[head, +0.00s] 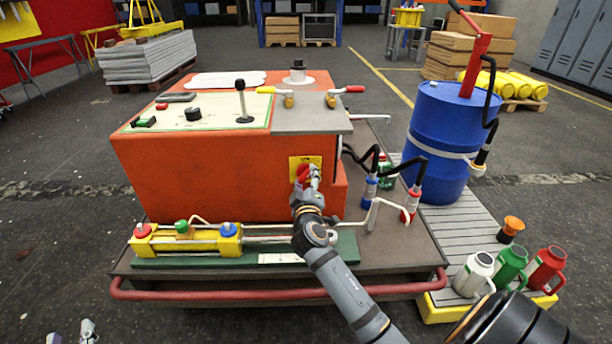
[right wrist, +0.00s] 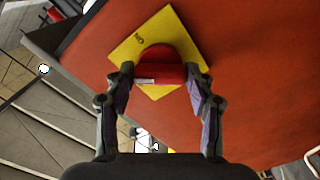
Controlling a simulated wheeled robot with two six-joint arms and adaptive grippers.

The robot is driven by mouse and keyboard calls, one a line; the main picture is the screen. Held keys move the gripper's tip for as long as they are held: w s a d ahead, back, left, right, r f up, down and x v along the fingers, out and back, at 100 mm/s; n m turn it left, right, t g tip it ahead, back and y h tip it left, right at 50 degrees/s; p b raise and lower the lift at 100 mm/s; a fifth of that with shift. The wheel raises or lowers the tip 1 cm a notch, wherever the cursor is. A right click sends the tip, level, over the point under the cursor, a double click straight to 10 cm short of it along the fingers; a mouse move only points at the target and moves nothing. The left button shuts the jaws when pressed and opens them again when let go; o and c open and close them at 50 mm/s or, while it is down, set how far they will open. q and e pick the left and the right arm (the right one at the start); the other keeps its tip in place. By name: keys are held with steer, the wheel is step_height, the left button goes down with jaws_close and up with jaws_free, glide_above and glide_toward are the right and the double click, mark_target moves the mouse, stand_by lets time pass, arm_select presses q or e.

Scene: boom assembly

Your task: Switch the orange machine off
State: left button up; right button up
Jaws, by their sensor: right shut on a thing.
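The orange machine (head: 215,175) stands on a wheeled platform in the middle of the head view. A yellow plate (head: 313,160) with a red rotary switch (head: 302,172) is on its front face, near the right end. In the right wrist view the red switch (right wrist: 160,68) sits on the yellow plate (right wrist: 129,47), which appears as a tilted square. My right gripper (head: 308,174) is shut on the red switch, with one finger on each side of it; the gripper (right wrist: 158,82) partly hides the switch in the head view. My left gripper (head: 71,334) is at the bottom left edge, fingertips apart, away from the machine.
A yellow-ended cylinder unit (head: 190,240) lies before the machine. Hoses with blue and red couplings (head: 411,204) are right of my right gripper. A blue drum (head: 440,140) and several bottles (head: 511,262) stand farther right. A red rail (head: 270,293) edges the platform.

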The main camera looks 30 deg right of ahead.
arm_select(q)
steer(key=s+f+g+p, duration=0.1)
steer(key=s+f+g, duration=0.25)
steer(key=f, duration=0.35)
steer(key=s+f+g+p, duration=0.1)
steer(key=s+f+g, duration=0.25)
steer(key=f, duration=0.35)
arm_select(e)
steer(key=shift+n, duration=1)
steer(key=shift+n+p, duration=0.5)
steer(key=shift+n, duration=0.5)
steer(key=shift+r+n+p, duration=0.1)
steer(key=shift+n+p, duration=0.5)
steer(key=shift+n, duration=0.1)
arm_select(q)
steer(key=s+f+g+p, duration=0.1)
steer(key=s+f+g, duration=0.4)
steer(key=s, duration=0.5)
steer(key=shift+s+d+f+g, duration=0.15)
steer(key=shift+d+f+g, duration=0.25)
steer(key=shift+g, duration=0.7)
arm_select(e)
steer(key=shift+n, duration=1.1)
arm_select(q)
steer(key=shift+a, duration=0.1)
arm_select(e)
steer(key=o, duration=1.2)
steer(key=shift+c, duration=0.2)
